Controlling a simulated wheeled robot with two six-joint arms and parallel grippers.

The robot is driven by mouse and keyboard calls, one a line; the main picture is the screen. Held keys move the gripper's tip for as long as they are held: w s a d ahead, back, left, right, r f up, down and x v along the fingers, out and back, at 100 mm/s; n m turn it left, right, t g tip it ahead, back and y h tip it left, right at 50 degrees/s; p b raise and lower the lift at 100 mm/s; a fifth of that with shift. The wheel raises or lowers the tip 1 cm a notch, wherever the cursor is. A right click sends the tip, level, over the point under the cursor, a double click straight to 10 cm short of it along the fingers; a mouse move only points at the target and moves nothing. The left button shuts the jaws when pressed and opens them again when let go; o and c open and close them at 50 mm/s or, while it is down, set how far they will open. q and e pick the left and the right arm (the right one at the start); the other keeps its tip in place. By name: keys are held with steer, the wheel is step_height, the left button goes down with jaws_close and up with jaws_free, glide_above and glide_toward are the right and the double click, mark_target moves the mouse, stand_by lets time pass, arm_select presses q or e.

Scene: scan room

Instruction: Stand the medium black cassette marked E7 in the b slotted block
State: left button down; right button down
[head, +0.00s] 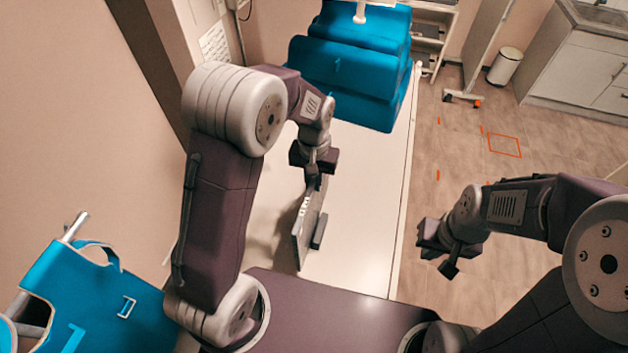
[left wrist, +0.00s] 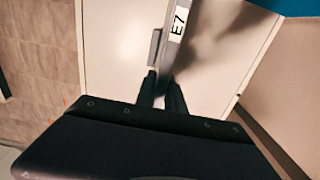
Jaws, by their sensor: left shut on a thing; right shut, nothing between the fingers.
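The dark flat cassette (head: 312,213) hangs from my left gripper (head: 313,178) above the pale table, standing on edge and tilted. A white label marked E7 (left wrist: 178,24) shows on it in the left wrist view, where my left gripper (left wrist: 161,92) is shut on its near edge. A small grey bar (left wrist: 155,47) juts from its side. I cannot tell whether the cassette's lower end touches the table. My right gripper (head: 440,261) is shut and empty, right of the table over the floor. I cannot make out a slotted block marked b.
The pale table (head: 365,225) is bare around the cassette. Blue padded blocks (head: 345,70) stand at its far end. A blue chair-like piece (head: 90,300) is at the lower left. A white bin (head: 505,66) and cabinets (head: 575,65) stand far right.

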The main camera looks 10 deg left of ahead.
arm_select(q)
steer(key=shift+f+b, duration=1.5)
steer(key=shift+f, duration=0.7)
steer(key=c, duration=1.3)
jaws_free()
steer(key=shift+c, duration=0.2)
steer(key=shift+f, duration=0.1)
steer(key=shift+r, duration=0.2)
step_height(320, 180, up, 9)
steer(key=shift+s+f+b, duration=0.1)
steer(key=shift+b, duration=0.85)
